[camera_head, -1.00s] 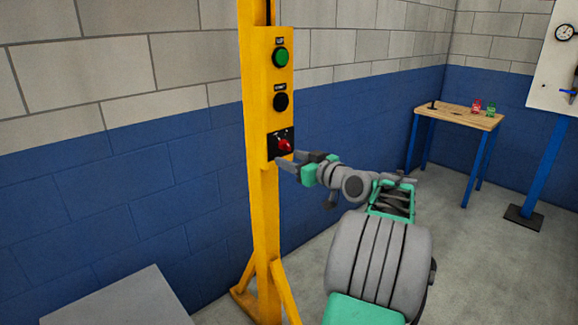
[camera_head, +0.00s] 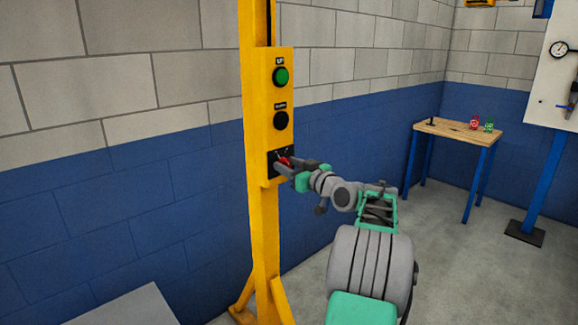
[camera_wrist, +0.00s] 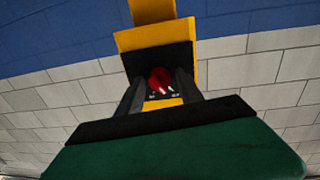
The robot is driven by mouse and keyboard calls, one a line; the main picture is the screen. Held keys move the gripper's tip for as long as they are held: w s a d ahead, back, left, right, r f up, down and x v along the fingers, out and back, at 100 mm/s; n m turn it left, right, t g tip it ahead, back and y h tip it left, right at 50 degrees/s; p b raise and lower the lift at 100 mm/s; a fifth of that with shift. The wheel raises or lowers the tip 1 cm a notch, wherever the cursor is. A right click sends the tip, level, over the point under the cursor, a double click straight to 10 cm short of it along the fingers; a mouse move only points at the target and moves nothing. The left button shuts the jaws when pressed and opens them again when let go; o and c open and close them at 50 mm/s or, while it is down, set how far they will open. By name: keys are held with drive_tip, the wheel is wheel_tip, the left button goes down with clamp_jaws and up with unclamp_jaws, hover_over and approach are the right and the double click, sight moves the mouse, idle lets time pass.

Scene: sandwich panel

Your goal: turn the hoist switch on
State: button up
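The hoist switch is a red rotary knob (camera_head: 284,160) on a black plate low on the yellow panel. It also shows in the wrist view (camera_wrist: 160,80), with small white labels beside it that are too small to read. My gripper (camera_head: 285,165) is at the knob and partly covers it in the head view. In the wrist view my gripper (camera_wrist: 159,85) has its fingers apart, one on each side of the knob. Small gaps appear between the fingers and the knob, so it looks open around it.
Above the switch on the yellow panel (camera_head: 271,60) are a green button (camera_head: 280,76) and a black button (camera_head: 280,120). A wall stands behind the post. A wooden table (camera_head: 455,130) stands at the right, well apart. A grey surface (camera_head: 130,308) lies at lower left.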

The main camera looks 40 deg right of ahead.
clamp_jaws()
drive_tip(key=shift+m, duration=0.4)
drive_tip(key=m+p, duration=0.2)
drive_tip(key=m, duration=0.1)
drive_tip(key=m+p, duration=0.2)
drive_tip(key=shift+r, duration=0.25)
drive_tip(key=m+p, duration=0.2)
drive_tip(key=m, duration=0.1)
drive_tip(key=shift+d+g+y+p, duration=0.1)
drive_tip(key=shift+g+y+p, duration=0.2)
drive_tip(key=shift+f+m+p, duration=0.15)
drive_tip(key=shift+m+p, duration=0.85)
drive_tip(key=shift+m, duration=0.4)
drive_tip(key=shift+o, duration=1.2)
unclamp_jaws()
